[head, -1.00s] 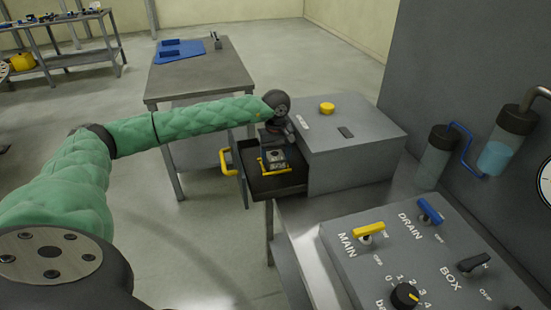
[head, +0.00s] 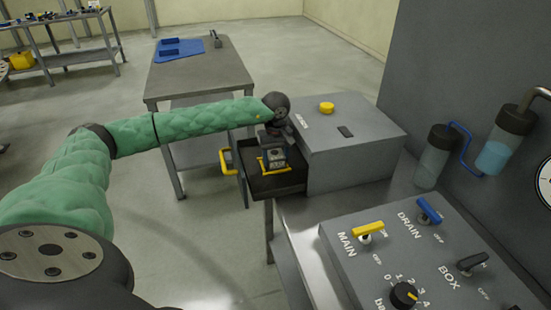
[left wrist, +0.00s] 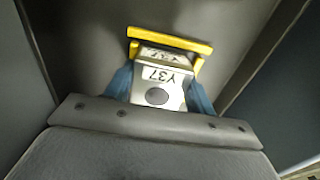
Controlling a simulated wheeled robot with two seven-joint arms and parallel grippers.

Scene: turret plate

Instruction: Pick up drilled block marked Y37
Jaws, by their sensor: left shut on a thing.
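The drilled block marked Y37 (left wrist: 158,86) is a metal block with a round dark hole; its label reads clearly in the left wrist view. It also shows in the head view (head: 274,154), inside the open drawer of the grey box. My left gripper (left wrist: 160,92) has a blue finger on each side of the block and is shut on it; the gripper also shows in the head view (head: 273,150). A yellow bracket (left wrist: 170,42) stands just beyond the block in the wrist view. Whether the block touches the drawer floor cannot be told. My right gripper is not in view.
The drawer (head: 290,183) has walls close around the block and a yellow handle (head: 231,173) on its left. The grey box (head: 350,150) with a yellow button (head: 327,107) adjoins it. A switch panel (head: 430,260) stands in front. A table (head: 205,75) stands behind.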

